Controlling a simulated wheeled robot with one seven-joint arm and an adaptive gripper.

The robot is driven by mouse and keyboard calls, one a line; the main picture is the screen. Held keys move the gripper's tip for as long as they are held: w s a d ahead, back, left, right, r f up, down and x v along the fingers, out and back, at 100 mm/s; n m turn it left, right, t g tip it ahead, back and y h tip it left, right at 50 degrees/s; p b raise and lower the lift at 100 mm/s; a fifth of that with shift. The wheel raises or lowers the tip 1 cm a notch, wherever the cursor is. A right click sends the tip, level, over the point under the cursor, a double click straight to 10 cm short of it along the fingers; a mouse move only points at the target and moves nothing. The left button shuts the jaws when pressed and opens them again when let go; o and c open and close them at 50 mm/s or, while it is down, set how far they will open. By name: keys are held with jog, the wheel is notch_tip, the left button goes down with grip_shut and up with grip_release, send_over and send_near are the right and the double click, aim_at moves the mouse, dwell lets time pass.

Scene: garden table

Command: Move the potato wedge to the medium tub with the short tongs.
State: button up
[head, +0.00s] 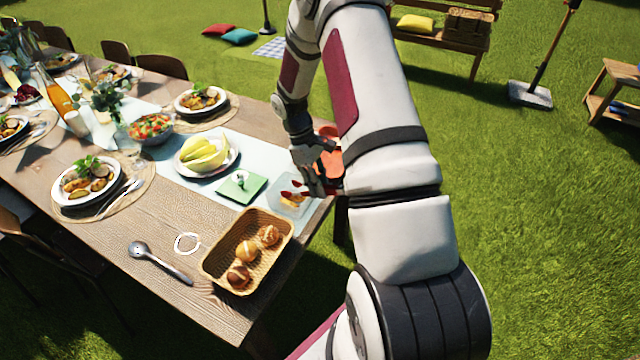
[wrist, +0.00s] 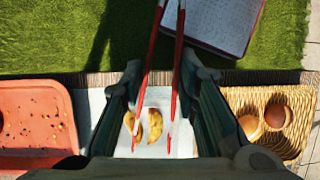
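My gripper (head: 318,172) is at the table's right end, shut on the short red tongs (head: 291,190). In the wrist view the tongs (wrist: 177,70) run between my fingers (wrist: 165,85), with their tips apart. A clear, pale tub (head: 290,208) stands under the tips. Two yellow-brown potato wedges (wrist: 155,125) show in it between the tips; I cannot tell whether the tongs touch them. I cannot tell which tub is medium.
A wicker basket (head: 205,268) with rolls stands near the front edge. A ladle (head: 160,262) and a white ring (head: 187,243) lie on bare wood.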

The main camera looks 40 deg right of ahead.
jog(key=shift+r, duration=0.1)
dwell(0.3)
notch_tip(320, 180, up, 10)
jog(key=p, duration=0.2)
dwell(0.4)
dwell(0.6)
